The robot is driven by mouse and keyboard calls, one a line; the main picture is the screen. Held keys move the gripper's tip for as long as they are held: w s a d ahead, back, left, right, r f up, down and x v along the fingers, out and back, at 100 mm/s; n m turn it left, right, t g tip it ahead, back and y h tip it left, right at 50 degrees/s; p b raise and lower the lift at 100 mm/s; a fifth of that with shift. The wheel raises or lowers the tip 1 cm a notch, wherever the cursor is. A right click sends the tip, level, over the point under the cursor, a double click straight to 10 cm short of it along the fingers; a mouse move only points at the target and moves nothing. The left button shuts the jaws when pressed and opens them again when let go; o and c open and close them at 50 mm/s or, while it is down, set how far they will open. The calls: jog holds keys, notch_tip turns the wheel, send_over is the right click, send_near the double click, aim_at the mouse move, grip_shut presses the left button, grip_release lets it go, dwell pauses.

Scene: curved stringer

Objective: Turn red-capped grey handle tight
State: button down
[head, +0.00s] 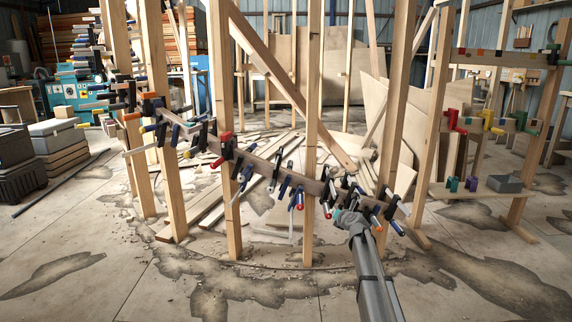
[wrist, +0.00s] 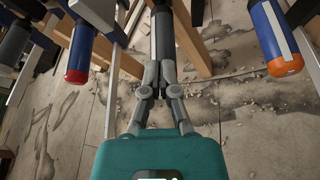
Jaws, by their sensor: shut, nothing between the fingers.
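My gripper (wrist: 159,68) is shut with nothing between its fingers. In the wrist view its tips are close together at the lower end of a dark grey handle (wrist: 163,38); I cannot tell whether they touch it. No red cap shows on that handle. To its left hangs a blue handle with a red cap (wrist: 77,72), and to its right a blue handle with an orange cap (wrist: 285,64). In the head view my gripper (head: 338,214) is at the right part of the clamp row, below the curved stringer (head: 262,163). I cannot pick out a red-capped grey handle for certain.
Several clamps crowd the stringer on both sides of my gripper. Upright wooden posts (head: 310,115) stand close by. A rack with coloured clamps (head: 480,190) stands at the right. Grey boxes (head: 55,136) are at the left. The front floor is mostly open, with debris.

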jog(key=shift+a+f+b, duration=0.2)
jog(key=shift+f+b, duration=0.2)
dwell(0.8)
jog(key=shift+d+f, duration=0.1)
jog(key=shift+d, duration=0.05)
dwell(0.5)
jog(key=shift+d+r, duration=0.25)
jog(key=shift+d, duration=0.05)
dwell(0.7)
jog(key=s, duration=0.4)
jog(key=s+f, duration=0.1)
jog(key=s, duration=0.1)
jog(key=shift+d, duration=0.1)
dwell(0.4)
jog(key=shift+w+d, duration=0.1)
